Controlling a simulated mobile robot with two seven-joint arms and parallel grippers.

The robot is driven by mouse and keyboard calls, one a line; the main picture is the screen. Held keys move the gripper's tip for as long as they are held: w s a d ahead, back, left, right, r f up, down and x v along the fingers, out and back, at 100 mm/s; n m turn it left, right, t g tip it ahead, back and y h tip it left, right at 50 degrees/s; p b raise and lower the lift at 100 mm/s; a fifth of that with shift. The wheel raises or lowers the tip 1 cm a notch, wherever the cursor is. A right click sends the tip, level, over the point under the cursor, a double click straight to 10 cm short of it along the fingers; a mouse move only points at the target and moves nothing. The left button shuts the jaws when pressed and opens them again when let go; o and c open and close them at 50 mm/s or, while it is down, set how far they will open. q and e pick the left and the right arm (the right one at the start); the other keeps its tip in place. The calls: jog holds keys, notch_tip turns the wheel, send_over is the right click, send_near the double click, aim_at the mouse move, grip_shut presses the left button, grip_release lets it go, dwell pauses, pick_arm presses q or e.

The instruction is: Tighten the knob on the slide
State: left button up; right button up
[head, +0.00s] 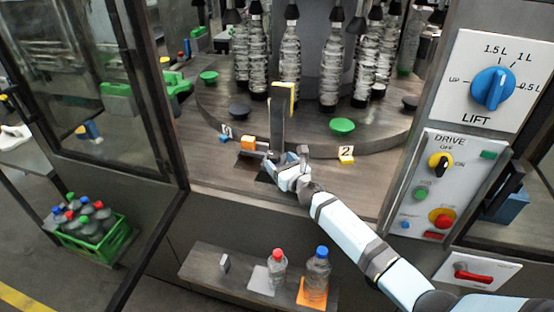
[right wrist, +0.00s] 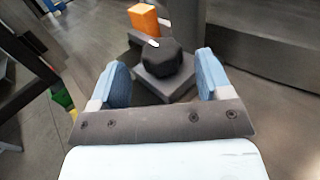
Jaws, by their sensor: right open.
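The knob (right wrist: 154,62) is black and faceted and sits on a dark grey slide block (right wrist: 172,87) in the right wrist view. My right gripper (right wrist: 161,70) is open, its two blue fingers on either side of the knob, with a gap showing on both sides. In the head view my right gripper (head: 284,164) reaches the deck at the foot of a dark upright post (head: 278,122), and it mostly hides the knob there. My left gripper is in neither view.
An orange block (right wrist: 143,18) stands just beyond the knob. A round table (head: 215,100) with hanging bottles is behind. A panel with a blue LIFT dial (head: 492,88) stands right. Two bottles (head: 317,267) stand on a lower shelf, and a green crate (head: 95,240) is at left.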

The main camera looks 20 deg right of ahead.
aim_at(275, 156)
jog(key=shift+x, duration=1.3)
jog(key=c, duration=0.9)
